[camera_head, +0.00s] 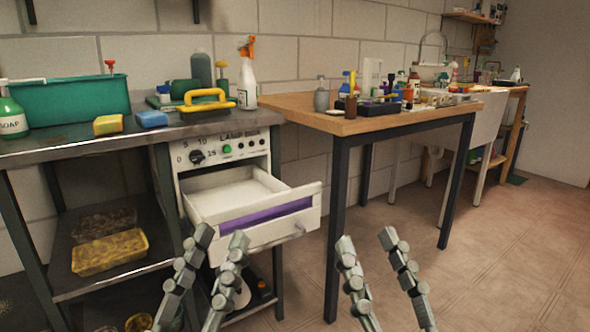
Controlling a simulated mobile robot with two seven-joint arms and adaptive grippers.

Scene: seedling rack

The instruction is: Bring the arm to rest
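My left gripper (219,240) shows at the bottom of the head view, in front of the open drawer. Its two fingers are apart with nothing between them. My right gripper (366,242) is to its right, in front of the wooden table's legs and the floor. Its two fingers are also apart and empty. The bases of both grippers and both arms are outside the picture.
A white drawer (211,205) stands pulled out under the dark bench (75,150), close to my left gripper. A wooden table (300,107) with bottles and small items stands to the right. Floor (500,260) at the right is clear.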

